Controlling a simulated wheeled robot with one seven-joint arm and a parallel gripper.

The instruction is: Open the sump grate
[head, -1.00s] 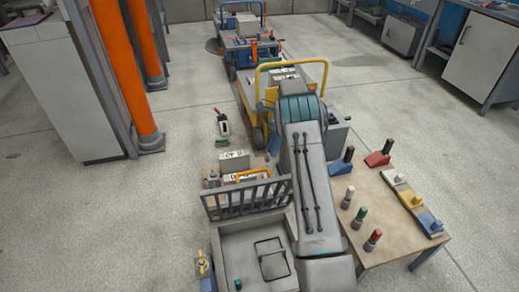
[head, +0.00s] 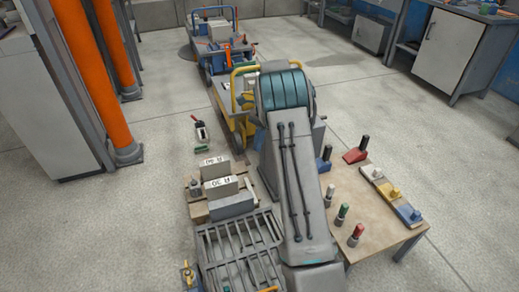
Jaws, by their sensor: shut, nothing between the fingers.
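The sump grate (head: 239,246) is a grey barred panel at the bottom left of centre in the head view. It lies down over the sump, and its bars cover the opening. I cannot tell whether it rests fully flat. A bit of its orange handle (head: 269,289) shows at the bottom edge. The sump's inside is hidden under the bars. My arm runs up the picture just right of the grate. My gripper is hidden, so I cannot see where its fingers are.
Two labelled grey blocks (head: 221,187) stand behind the grate. A wooden table (head: 344,209) with coloured knobs stands to the right. A yellow-railed cart is behind my arm, and a blue cart (head: 213,55) farther back. Open floor (head: 110,225) lies to the left.

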